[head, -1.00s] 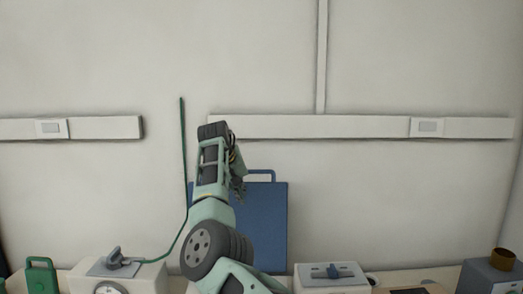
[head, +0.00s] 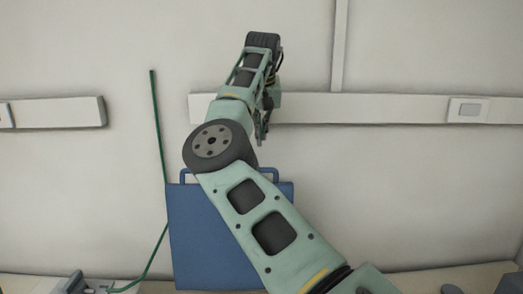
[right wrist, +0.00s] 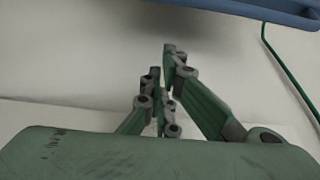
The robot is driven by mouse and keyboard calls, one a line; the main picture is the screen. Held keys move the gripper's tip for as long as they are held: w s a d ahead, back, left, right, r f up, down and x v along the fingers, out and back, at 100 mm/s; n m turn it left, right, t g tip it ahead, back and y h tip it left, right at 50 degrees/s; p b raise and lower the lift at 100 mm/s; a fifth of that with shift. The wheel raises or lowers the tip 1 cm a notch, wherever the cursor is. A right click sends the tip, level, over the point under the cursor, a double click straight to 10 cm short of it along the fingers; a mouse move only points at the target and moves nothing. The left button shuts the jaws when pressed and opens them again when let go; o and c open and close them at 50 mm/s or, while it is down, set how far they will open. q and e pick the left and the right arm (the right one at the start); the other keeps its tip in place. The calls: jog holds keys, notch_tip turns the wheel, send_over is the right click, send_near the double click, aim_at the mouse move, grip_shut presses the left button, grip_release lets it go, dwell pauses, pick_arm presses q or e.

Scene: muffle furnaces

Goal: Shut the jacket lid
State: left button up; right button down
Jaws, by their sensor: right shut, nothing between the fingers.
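The jacket lid, a blue panel (head: 205,235) with a blue loop handle at its top, stands upright in the lower middle of the head view. My right arm crosses in front of it and hides much of its right side. My right gripper (head: 262,132) points down just above the lid's top edge in the picture; I cannot tell whether it is in front of or behind the lid. In the right wrist view its fingers (right wrist: 163,82) are together and empty. A blue edge, likely the lid (right wrist: 265,10), shows at the top there, apart from the fingers. My left gripper is out of view.
A green cord (head: 157,130) rises left of the lid and also shows in the right wrist view (right wrist: 288,72). A white wall rail (head: 330,108) runs behind the gripper. A device with a grey lever (head: 72,285) sits at the bottom left.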

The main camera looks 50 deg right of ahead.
notch_tip(320, 180, down, 6)
jog(key=p, duration=0.3)
jog(key=shift+s+a, duration=0.4)
jog(key=shift+a, duration=0.05)
